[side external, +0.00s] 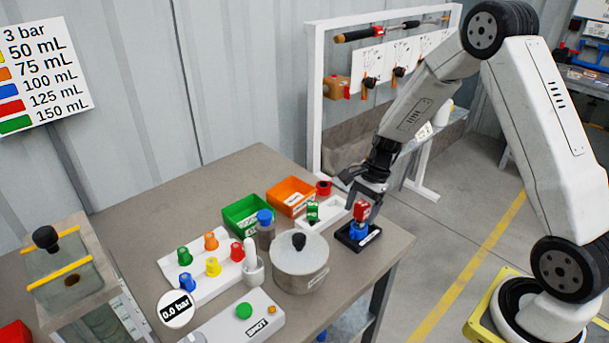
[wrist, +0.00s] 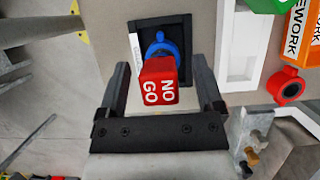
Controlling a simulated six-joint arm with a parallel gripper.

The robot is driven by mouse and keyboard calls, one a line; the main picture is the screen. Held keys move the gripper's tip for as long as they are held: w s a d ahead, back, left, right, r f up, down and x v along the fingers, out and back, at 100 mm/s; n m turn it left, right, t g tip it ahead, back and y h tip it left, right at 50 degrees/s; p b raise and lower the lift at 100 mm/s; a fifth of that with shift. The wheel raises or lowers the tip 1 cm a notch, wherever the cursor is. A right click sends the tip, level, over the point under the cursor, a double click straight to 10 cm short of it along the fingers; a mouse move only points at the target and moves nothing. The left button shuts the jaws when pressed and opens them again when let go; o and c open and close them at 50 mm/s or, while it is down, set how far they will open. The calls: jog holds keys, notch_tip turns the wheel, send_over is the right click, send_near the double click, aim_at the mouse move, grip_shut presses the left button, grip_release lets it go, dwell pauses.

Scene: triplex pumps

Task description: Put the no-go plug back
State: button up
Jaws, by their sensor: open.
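In the side view the plug (side external: 361,211) stands upright over the blue part (side external: 358,229) and the black base (side external: 345,241). How deep it sits is hidden. My gripper (wrist: 160,72) is open, with one finger on each side of the plug and visible gaps. In the side view my gripper (side external: 363,196) is at the plug's top. A white holder (side external: 333,213) beside the base carries a green plug (side external: 313,211); it also shows in the wrist view (wrist: 240,60).
A red ring (side external: 323,187) lies behind the holder. Green (side external: 240,222) and orange (side external: 284,204) bins stand farther left. A lidded grey pot (side external: 300,268) stands close left of the base. The table's right edge is near the base.

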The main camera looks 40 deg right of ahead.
jog(key=shift+a+f, duration=0.25)
jog(key=shift+f, duration=0.3)
grip_shut()
